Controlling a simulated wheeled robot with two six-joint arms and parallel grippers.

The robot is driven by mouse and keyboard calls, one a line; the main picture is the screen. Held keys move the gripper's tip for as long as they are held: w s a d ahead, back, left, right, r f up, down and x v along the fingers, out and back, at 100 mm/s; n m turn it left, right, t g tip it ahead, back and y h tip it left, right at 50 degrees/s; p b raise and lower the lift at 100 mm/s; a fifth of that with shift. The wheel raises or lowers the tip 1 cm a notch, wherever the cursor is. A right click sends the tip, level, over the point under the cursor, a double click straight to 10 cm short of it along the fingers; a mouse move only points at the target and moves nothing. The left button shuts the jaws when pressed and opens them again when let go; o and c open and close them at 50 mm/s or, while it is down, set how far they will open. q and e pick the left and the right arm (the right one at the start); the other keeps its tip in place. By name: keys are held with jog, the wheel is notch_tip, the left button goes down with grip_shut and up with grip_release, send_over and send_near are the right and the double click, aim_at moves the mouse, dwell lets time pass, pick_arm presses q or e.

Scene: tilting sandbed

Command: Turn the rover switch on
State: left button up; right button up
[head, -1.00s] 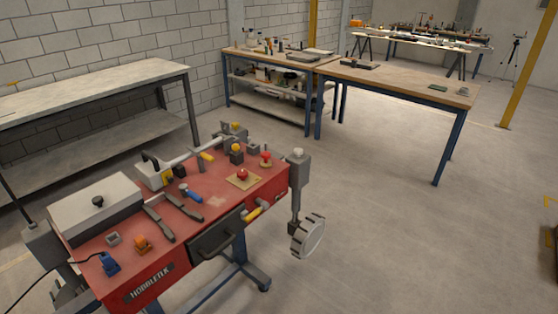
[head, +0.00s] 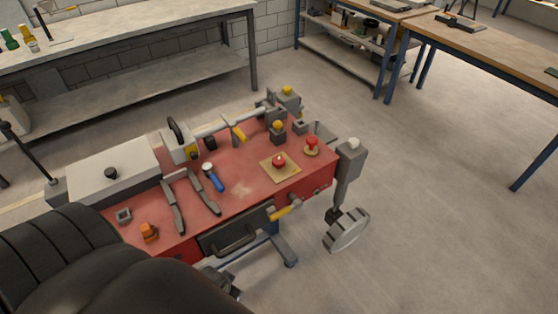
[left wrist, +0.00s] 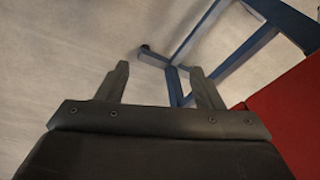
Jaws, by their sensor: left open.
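The red rover body (head: 245,205) stands in the middle of the head view, with knobs, levers and tools on its top. I cannot tell which part is the rover switch. A red button on a yellow plate (head: 279,162), a red mushroom knob (head: 312,146) and an orange rocker-like part (head: 149,231) show on top. My left arm covers the rover's near left corner. In the left wrist view my left gripper (left wrist: 160,82) is open and empty over the floor, beside a red panel (left wrist: 290,115) and a blue leg frame (left wrist: 205,35).
A grey lidded box (head: 105,170) sits on the rover's left end. A drawer with a dark handle (head: 237,238) is on its front, and a grey wheel (head: 347,230) hangs at its right. A workbench (head: 120,45) stands behind.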

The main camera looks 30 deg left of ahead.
pick_arm(q)
notch_tip(320, 180, up, 11)
jog(key=w, duration=0.1)
notch_tip(320, 180, up, 26)
jog(key=m+g+h+p, duration=0.1)
jog(key=m+g+p, duration=0.15)
jog(key=m, duration=0.25)
send_over(278, 160)
jog(key=b, duration=0.1)
notch_tip(278, 160, down, 15)
jog(key=shift+d+f+b, duration=0.1)
jog(key=shift+f+b, duration=0.1)
jog(key=shift+b, duration=0.85)
jog(key=shift+f, duration=0.7)
pick_arm(e)
jog(key=shift+s+d, duration=0.25)
jog(key=shift+d, duration=0.2)
